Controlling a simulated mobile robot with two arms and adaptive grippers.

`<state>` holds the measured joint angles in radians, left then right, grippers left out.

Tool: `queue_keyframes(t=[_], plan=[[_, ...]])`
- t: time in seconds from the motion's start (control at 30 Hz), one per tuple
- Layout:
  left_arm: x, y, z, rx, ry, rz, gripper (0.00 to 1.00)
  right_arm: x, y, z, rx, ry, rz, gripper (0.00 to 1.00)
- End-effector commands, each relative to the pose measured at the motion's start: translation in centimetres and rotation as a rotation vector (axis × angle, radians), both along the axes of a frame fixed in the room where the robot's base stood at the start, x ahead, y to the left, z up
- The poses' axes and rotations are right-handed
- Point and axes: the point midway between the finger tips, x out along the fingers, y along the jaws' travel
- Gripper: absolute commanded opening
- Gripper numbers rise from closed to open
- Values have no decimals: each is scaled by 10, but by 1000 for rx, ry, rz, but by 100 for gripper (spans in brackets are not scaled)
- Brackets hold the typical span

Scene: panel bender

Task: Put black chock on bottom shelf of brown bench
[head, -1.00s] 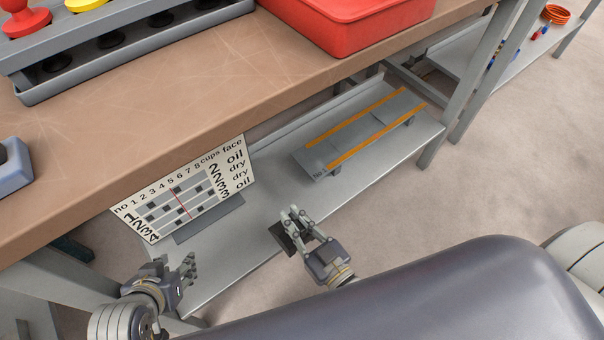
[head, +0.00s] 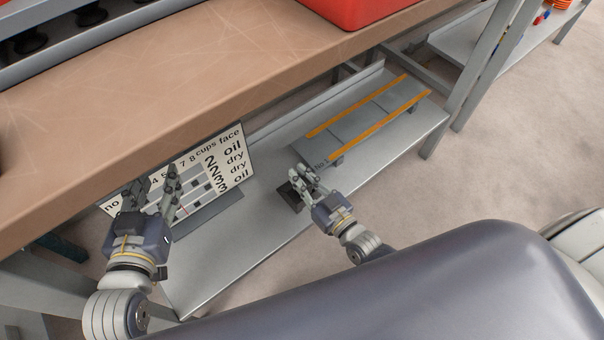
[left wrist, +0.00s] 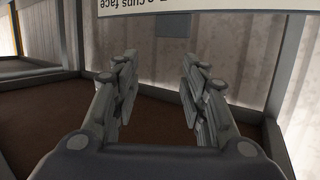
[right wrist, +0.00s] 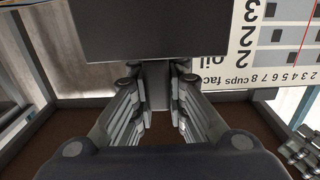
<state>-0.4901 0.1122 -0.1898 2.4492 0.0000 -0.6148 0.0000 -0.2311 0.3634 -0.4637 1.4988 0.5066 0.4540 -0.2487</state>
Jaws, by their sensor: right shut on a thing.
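The black chock (head: 291,196) is in my right gripper (head: 304,180), over the front part of the grey bottom shelf (head: 262,223) of the brown bench (head: 215,85). In the right wrist view the chock (right wrist: 140,32) shows as a dark block with a narrow stem, and the fingers of my right gripper (right wrist: 157,90) are shut on the stem. Whether the chock touches the shelf I cannot tell. My left gripper (head: 152,182) is open and empty in front of the sign; it also shows in the left wrist view (left wrist: 157,85).
A white sign with numbers (head: 228,150) stands on the left of the shelf. A grey rack with orange strips (head: 368,118) takes the right part. Bare shelf lies between them. The worktop edge overhangs above.

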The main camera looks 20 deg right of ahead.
Motion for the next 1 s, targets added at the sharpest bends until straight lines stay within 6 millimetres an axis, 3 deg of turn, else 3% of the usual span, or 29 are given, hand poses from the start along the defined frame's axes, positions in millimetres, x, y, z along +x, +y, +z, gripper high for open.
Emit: queue_keyframes(t=[0.1,0.3,0.57,0.8,1.0], plan=[[7,-6,22,-32,-124,-8,40,19,-7,-3,-2,-3,0,0],[10,-10,52,-67,-266,-18,40,35,-13,-3,0,-3,0,0],[10,-13,72,-94,-368,-23,40,38,-14,-11,0,0,0,0],[-2,-17,120,-162,-617,-38,40,38,-14,-29,-1,-1,0,0],[-15,-16,146,-201,-756,-44,40,38,-14,-38,-1,-1,0,0]])
